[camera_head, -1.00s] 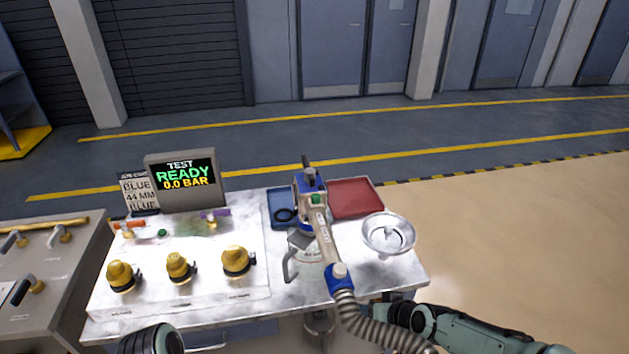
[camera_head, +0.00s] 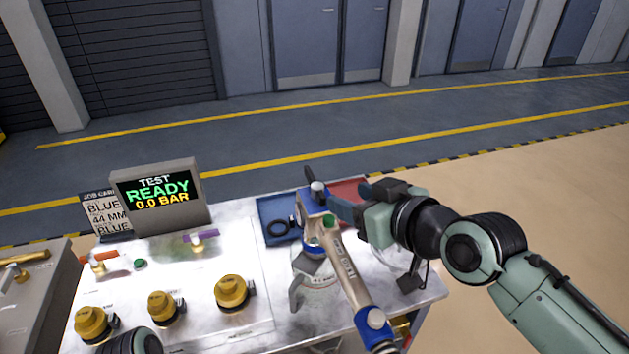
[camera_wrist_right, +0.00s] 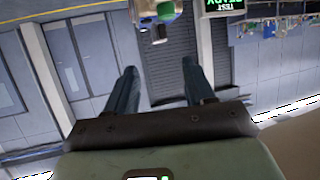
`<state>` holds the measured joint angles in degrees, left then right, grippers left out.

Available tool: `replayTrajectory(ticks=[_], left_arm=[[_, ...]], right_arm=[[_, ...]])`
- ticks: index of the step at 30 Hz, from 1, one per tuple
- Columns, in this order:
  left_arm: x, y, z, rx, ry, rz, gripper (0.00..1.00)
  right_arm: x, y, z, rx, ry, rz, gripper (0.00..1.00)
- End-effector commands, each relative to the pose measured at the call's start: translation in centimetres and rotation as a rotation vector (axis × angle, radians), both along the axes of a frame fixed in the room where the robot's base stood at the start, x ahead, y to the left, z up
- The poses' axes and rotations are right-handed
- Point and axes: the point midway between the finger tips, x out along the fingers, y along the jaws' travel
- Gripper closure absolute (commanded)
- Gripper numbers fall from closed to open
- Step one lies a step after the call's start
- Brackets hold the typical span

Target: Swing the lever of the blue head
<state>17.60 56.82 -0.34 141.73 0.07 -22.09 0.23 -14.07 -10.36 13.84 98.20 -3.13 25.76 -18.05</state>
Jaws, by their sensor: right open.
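The blue head (camera_head: 312,203) sits at the top of the beige-grey filler body (camera_head: 343,268), with a green button beside it. Its dark lever (camera_head: 309,174) sticks up and leans slightly left. My right gripper (camera_head: 347,205) is just right of the blue head, fingers pointing left at it, apart from the lever. In the right wrist view the two dark fingers (camera_wrist_right: 160,72) are spread with nothing between them. The head (camera_wrist_right: 155,14) shows beyond them at the top edge. My left gripper is not in view; only part of my left arm shows at the bottom left.
A blue tray (camera_head: 270,238) with a dark ring and a red tray (camera_head: 350,188) lie behind. The screen (camera_head: 158,195) reads "TEST READY 0.0 BAR". The job card (camera_head: 103,215) reads "BLUE 44 MM". Yellow fittings (camera_head: 232,291) stand at the left.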

Motion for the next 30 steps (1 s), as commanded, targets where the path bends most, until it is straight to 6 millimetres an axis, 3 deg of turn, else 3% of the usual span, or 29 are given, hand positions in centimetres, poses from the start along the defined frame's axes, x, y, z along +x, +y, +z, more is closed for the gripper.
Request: replayTrajectory(ticks=[9,15,21,30], left_arm=[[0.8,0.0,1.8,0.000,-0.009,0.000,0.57],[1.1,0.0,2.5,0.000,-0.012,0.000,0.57],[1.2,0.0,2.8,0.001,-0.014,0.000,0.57],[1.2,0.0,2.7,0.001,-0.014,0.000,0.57]], right_arm=[[5.3,3.5,-2.5,-0.001,0.004,0.004,0.47],[7.8,5.2,-3.8,0.000,0.001,0.003,0.47],[8.9,5.8,-4.4,0.000,0.000,0.000,0.47],[9.0,5.8,-4.5,0.001,0.001,0.000,0.50]])
